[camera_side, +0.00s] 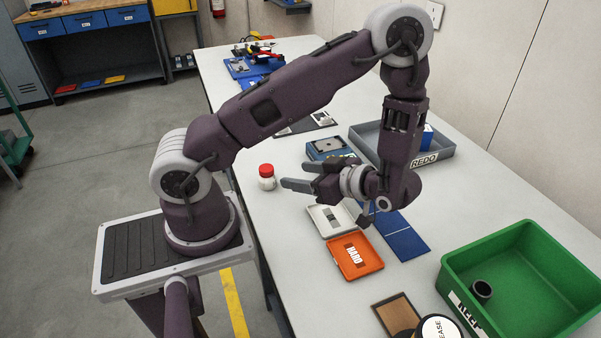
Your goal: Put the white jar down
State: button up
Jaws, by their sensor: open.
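A small white jar (266,183) with a red lid stands upright on the white table (285,240), near its left edge. My gripper (289,176) reaches left toward the jar, with its fingers apart and nothing between them. The fingertips are just right of the jar in the picture. A narrow gap shows between them and the jar, and I cannot tell their exact distance in depth.
An open case with an orange part (355,257) marked HARD and a blue mat (402,238) lie below my gripper. A grey REDO tray (438,161) stands behind, and a green bin (455,262) with a dark ring (481,291) at right. Table left of the case is clear.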

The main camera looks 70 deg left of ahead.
jog(key=w+d+r+m+t+h, duration=0.25)
jog(key=w+t, duration=0.25)
jog(key=w, duration=0.4)
jog(key=w+d+r+m+t+h, duration=0.2)
jog(key=w+d+r+t+h, duration=0.15)
jog(key=w+t, duration=0.4)
jog(key=w+d+r+m+t+h, duration=0.25)
jog(key=d+r+m+h, duration=0.45)
jog(key=d+r, duration=0.65)
jog(key=s+d+r+m+g+h, duration=0.1)
jog(key=s+r+m, duration=0.1)
jog(key=s+m, duration=0.45)
jog(key=s+r+m+h, duration=0.1)
jog(key=s+r+m, duration=0.2)
jog(key=s, duration=0.6)
jog(key=s+a+f+m+g+y, duration=0.1)
jog(key=s+a+f, duration=0.1)
jog(key=s, duration=0.3)
jog(key=s+a+f+m+g+y, duration=0.1)
jog(key=s+a+f+y, duration=0.1)
jog(key=s+a, duration=0.2)
jog(key=shift+s+a+m, duration=0.2)
jog(key=shift+s+m, duration=0.2)
jog(key=shift+s, duration=0.8)
